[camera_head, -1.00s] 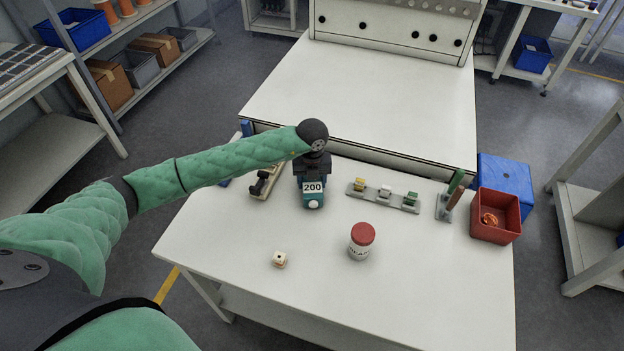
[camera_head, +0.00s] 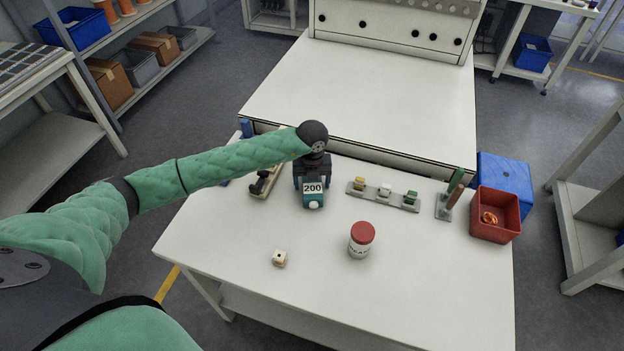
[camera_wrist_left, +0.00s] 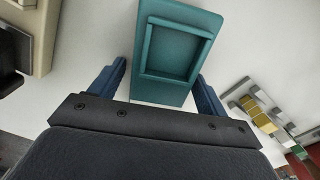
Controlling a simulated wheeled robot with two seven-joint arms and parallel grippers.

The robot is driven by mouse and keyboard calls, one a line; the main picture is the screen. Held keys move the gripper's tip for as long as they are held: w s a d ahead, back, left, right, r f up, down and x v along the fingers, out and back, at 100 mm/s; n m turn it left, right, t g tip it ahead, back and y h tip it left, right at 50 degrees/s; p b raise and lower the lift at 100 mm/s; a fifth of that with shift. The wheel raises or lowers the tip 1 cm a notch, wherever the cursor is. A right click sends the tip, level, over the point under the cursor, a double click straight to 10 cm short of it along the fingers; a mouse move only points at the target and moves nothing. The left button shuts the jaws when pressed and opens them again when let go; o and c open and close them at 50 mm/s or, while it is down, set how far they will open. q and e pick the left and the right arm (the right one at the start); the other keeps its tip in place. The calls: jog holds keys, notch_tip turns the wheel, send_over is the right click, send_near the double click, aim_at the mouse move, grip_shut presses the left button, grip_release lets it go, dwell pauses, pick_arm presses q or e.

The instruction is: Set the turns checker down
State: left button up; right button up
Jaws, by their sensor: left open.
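The turns checker (camera_head: 313,200) is a teal block with a white "200" label and a pale round knob. It stands on the white table, near its back edge. My left gripper (camera_head: 311,177) is over its back part, with the jaws open. In the left wrist view the teal top with a square recess (camera_wrist_left: 175,52) lies between the two blue fingers (camera_wrist_left: 157,88). A gap shows beside the left finger; the right finger looks close to the block. The underside of the checker is hidden. My right gripper is not in view.
Left of the checker lies a beige holder with a black part (camera_head: 264,183). To the right are a grey connector rail (camera_head: 384,195), a red-lidded jar (camera_head: 360,241), a green and brown stand (camera_head: 450,200) and a red bin (camera_head: 496,214).

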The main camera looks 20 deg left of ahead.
pick_arm(q)
jog(key=shift+r, duration=0.15)
jog(key=shift+r, duration=0.45)
notch_tip(320, 180, up, 10)
jog(key=b, duration=0.3)
jog(key=shift+f+b, duration=0.1)
jog(key=shift+b, duration=0.3)
jog(key=shift+r, duration=0.65)
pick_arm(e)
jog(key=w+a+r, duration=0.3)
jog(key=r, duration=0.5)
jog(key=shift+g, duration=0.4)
